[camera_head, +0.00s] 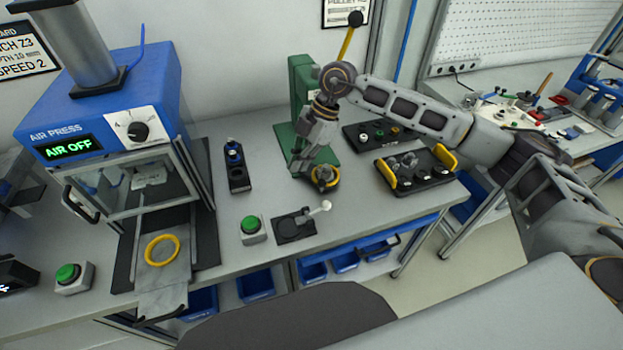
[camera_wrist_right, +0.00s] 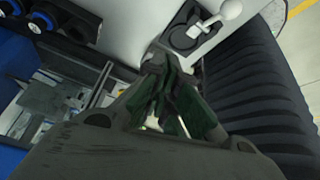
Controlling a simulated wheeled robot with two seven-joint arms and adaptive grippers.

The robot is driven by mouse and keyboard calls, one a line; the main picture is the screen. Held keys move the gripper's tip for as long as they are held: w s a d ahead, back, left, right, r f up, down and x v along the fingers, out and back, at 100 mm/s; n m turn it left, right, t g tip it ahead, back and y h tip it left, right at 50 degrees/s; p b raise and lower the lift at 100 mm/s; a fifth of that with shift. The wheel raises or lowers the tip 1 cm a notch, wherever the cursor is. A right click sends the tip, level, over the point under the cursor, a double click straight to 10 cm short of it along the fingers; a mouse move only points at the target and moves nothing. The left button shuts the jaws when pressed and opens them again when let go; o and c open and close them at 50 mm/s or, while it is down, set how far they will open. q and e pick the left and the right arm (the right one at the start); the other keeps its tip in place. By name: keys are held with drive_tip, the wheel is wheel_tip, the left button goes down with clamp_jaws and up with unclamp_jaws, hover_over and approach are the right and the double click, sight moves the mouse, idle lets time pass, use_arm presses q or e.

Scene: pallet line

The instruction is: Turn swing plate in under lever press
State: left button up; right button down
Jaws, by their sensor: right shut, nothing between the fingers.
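The lever press (camera_head: 300,75) is green and stands at the back of the bench, its yellow lever (camera_head: 346,42) raised with a black knob on top. A round, yellow-rimmed piece (camera_head: 332,183), apparently the swing plate, sits at the front of the press base. Whether it lies under the ram is hidden by my arm. My right gripper (camera_head: 302,168) points down in front of the press, just left of this round piece; contact cannot be told. In the right wrist view its fingers (camera_wrist_right: 165,95) are together and empty. My left gripper is out of view.
A black fixture (camera_head: 284,233) with a white-knobbed handle lies in front, also in the wrist view (camera_wrist_right: 185,38). A green button (camera_head: 251,225) is beside it. A black tray (camera_head: 418,182) with yellow handles is right; the blue air press (camera_head: 95,110) is left.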

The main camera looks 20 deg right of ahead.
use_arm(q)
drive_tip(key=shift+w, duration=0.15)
use_arm(e)
drive_tip(key=shift+w+d+m+h, duration=0.25)
drive_tip(key=shift+d+h, duration=0.15)
drive_tip(key=shift+d, duration=0.45)
drive_tip(key=shift+w+d+m+h, duration=0.15)
drive_tip(key=shift+w+d+h, duration=0.2)
drive_tip(key=shift+d, duration=0.5)
drive_tip(key=shift+s, duration=0.1)
